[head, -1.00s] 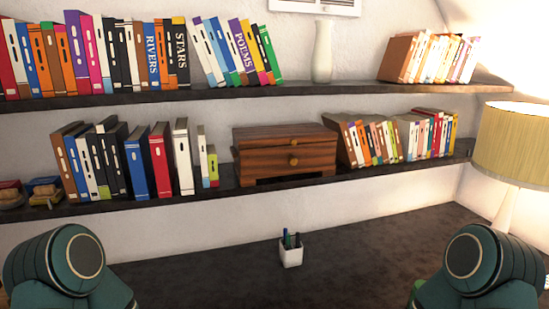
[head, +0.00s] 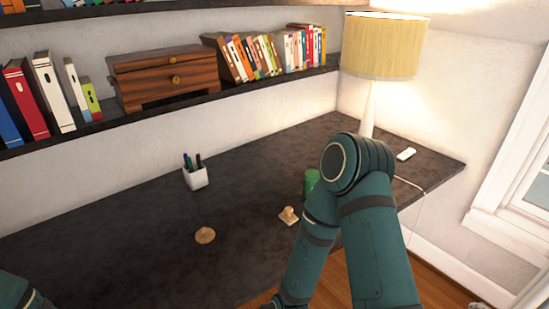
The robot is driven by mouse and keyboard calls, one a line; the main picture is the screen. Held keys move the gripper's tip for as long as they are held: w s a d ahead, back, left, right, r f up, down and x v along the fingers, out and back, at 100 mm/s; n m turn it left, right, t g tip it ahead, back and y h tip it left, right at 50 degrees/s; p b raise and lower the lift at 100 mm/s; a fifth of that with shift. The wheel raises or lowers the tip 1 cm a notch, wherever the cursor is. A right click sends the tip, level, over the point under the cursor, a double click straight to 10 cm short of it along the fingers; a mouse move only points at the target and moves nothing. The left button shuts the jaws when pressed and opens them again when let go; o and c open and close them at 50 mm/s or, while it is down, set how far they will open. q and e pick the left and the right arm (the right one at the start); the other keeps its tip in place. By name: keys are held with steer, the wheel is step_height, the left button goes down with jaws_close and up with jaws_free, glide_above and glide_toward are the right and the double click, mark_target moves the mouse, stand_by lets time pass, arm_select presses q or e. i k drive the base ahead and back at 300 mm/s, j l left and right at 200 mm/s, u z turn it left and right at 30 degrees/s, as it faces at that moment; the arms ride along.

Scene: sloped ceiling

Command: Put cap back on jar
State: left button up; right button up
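A green cylinder (head: 311,180), which looks like the jar, stands on the dark desk (head: 120,255), partly hidden behind my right arm. Whether its top is open is too small to tell. A flat round wooden disc (head: 205,235) lies on the desk to the left. A small wooden piece with a knob on top (head: 289,216) lies between the disc and the cylinder, close to my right arm. I cannot tell which of these two is the cap. Only arm links of mine show, at right and at the lower left. Neither gripper is in view.
A white pen cup (head: 195,178) stands near the wall. A lamp (head: 385,50) and a small white object (head: 406,154) are at the desk's right end, with a cord over the edge. A shelf with books and a wooden box (head: 165,80) hangs above. The desk's left part is clear.

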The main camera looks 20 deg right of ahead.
mark_target(311, 176)
steer(key=z, duration=1.05)
